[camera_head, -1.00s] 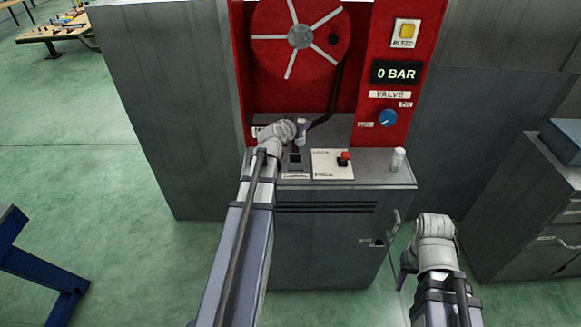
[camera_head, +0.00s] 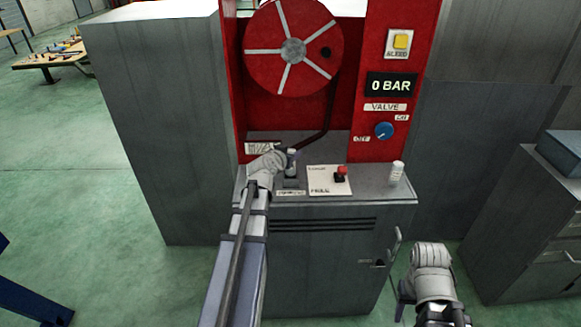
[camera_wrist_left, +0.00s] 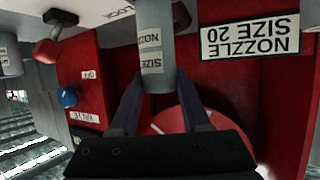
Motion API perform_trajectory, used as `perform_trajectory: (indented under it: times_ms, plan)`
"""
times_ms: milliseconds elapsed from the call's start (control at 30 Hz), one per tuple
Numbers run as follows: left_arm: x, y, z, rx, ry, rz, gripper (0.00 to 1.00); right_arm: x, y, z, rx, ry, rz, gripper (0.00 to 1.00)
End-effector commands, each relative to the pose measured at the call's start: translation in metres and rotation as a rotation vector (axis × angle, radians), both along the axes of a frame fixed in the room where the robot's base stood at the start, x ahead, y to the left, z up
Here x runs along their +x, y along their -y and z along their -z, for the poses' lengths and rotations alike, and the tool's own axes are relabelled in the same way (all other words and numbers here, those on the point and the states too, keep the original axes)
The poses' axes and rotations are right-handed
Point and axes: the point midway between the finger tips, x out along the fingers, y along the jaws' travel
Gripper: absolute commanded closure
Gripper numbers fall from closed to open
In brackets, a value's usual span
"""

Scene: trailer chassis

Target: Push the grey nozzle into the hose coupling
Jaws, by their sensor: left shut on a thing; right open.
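My left gripper (camera_head: 286,160) is over the bench and shut on the grey nozzle (camera_head: 292,157). In the left wrist view, both dark fingers press on this cylinder (camera_wrist_left: 155,45), which bears a "NOZZLE SIZE" label. The nozzle looks upright above a dark block (camera_head: 291,183) on the bench; I cannot tell whether they touch. A dark hose (camera_head: 329,115) runs down from the red reel to behind the nozzle. The hose coupling cannot be made out clearly. My right gripper (camera_head: 402,298) is open and empty, low in front of the cabinet's right side.
A white plate with a red-knobbed lever (camera_head: 341,172) lies right of the nozzle. Another pale cylinder (camera_head: 397,173) stands at the bench's right end. The red panel behind has a blue valve knob (camera_head: 383,130) and a display (camera_head: 391,85) reading 0 BAR.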

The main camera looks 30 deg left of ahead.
Motion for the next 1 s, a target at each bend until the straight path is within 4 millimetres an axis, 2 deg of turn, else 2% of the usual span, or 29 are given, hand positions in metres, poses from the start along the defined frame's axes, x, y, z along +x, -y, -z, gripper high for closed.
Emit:
perform_trajectory:
  times_ms: [367,800,833,1000]
  plan:
    - [0.000,0.000,0.037,0.000,0.001,0.000,1.00,0.000,0.000,0.037,0.000,0.000,0.000,0.50]
    - [0.000,0.000,0.040,0.000,0.001,0.000,1.00,0.000,0.000,0.041,0.000,0.000,0.000,0.50]
    - [0.000,0.000,0.040,0.000,0.000,0.000,0.52,0.000,0.000,0.040,0.000,0.000,0.000,0.50]
    - [0.000,0.000,0.039,0.000,0.000,0.000,0.33,0.000,0.000,0.039,0.000,0.000,0.000,0.50]
